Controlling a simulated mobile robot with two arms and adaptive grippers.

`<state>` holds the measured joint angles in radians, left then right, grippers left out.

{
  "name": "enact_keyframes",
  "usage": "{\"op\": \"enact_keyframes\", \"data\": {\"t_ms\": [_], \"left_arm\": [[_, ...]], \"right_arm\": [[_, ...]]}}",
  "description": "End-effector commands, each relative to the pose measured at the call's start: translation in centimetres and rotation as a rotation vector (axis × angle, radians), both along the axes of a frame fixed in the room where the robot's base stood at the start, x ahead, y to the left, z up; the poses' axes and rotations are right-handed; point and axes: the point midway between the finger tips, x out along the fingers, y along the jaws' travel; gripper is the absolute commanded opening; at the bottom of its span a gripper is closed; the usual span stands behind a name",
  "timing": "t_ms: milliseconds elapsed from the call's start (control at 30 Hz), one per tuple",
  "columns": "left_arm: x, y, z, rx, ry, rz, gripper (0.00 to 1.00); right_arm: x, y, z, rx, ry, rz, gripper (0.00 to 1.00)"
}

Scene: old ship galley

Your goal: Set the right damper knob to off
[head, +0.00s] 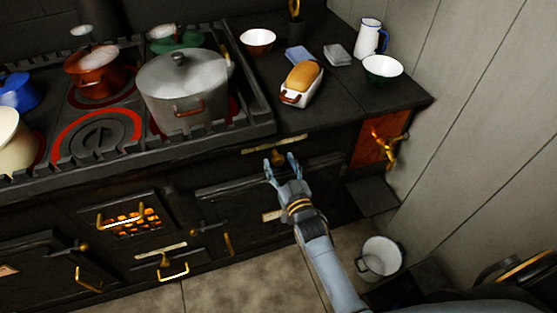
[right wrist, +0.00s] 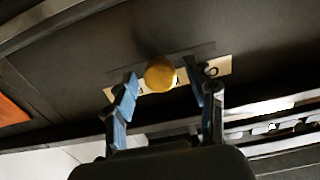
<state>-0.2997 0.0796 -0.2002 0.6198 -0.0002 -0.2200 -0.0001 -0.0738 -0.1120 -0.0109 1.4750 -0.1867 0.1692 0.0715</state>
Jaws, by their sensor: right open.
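The right damper knob (right wrist: 160,75) is a round brass knob on the dark stove front, with a pale lettered plate (right wrist: 222,66) behind it; the letters are too small and partly covered to read. In the head view the knob (head: 278,154) sits below the stove's front edge, just beyond my right gripper (head: 280,165). My right gripper (right wrist: 163,100) is open, with one blue-grey finger on each side of the knob in the right wrist view. I cannot tell whether either finger touches it. The knob's setting is unclear. My left gripper is not in view.
A grey pot (head: 183,92) and a copper pot (head: 92,72) stand on the stove top. A loaf dish (head: 292,98), bowl (head: 382,67) and jug (head: 369,38) stand above at right. A brass tap (head: 389,147) projects at right; a white bucket (head: 380,258) stands on the floor.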

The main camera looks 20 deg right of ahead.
Motion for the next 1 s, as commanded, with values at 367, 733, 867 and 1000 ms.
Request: {"op": "enact_keyframes", "data": {"t_ms": [367, 733, 867, 1000], "left_arm": [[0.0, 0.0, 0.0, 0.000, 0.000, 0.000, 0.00], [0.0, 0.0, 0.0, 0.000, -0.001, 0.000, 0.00], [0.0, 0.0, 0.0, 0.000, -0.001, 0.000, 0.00], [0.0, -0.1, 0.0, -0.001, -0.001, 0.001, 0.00]], "right_arm": [[1.6, 0.1, 0.0, 0.000, 0.001, 0.000, 0.56], [1.6, 0.1, 0.0, 0.000, 0.001, 0.000, 0.03], [1.6, 0.1, 0.0, 0.000, 0.001, 0.000, 0.00], [1.6, 0.1, 0.0, 0.001, 0.001, 0.001, 0.00]]}}
